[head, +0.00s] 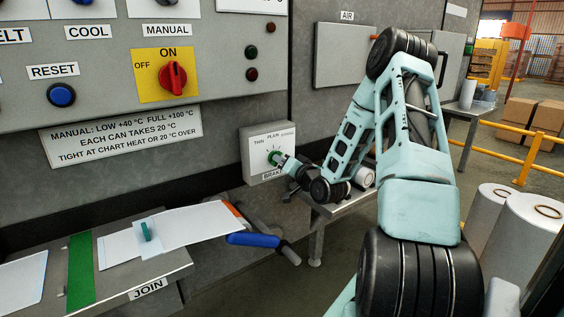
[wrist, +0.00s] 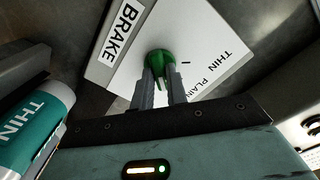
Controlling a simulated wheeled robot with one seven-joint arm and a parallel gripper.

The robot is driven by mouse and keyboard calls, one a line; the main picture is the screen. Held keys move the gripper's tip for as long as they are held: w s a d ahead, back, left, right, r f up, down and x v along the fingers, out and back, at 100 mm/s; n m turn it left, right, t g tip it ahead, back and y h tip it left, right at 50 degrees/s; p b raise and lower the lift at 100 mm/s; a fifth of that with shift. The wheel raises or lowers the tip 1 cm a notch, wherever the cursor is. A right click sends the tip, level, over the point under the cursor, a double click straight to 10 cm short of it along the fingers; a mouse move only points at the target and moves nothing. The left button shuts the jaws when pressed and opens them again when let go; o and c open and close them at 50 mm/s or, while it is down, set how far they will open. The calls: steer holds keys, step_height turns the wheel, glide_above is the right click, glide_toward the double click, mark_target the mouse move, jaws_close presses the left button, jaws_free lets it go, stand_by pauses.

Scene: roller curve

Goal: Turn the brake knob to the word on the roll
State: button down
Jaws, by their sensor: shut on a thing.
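The brake box (head: 255,136) is a pale box on the grey machine wall, labelled BRAKE. Its face reads THIN at left and PLAIN in the middle; a third word at right is too small to read surely. The green brake knob (wrist: 159,57) sits on this face. My gripper (wrist: 160,88) is shut on the knob, a finger on either side. In the head view my gripper (head: 284,161) reaches the knob from the right. The knob's pointer is hidden, so its setting cannot be told. A teal roll (wrist: 30,128) reading THIN lies at left in the wrist view.
A control panel (head: 215,60) with a red switch (head: 173,78) is above left. A JOIN table (head: 120,275) with white sheets and a blue-handled tool (head: 254,240) stands below left. Large white rolls (head: 528,240) and a yellow rail (head: 515,151) are at right.

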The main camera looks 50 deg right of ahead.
steer(key=c, duration=1.4)
jaws_free()
steer(key=p+v, duration=0.7)
steer(key=v, duration=1)
steer(key=shift+s+a, duration=0.15)
steer(key=shift+s, duration=0.05)
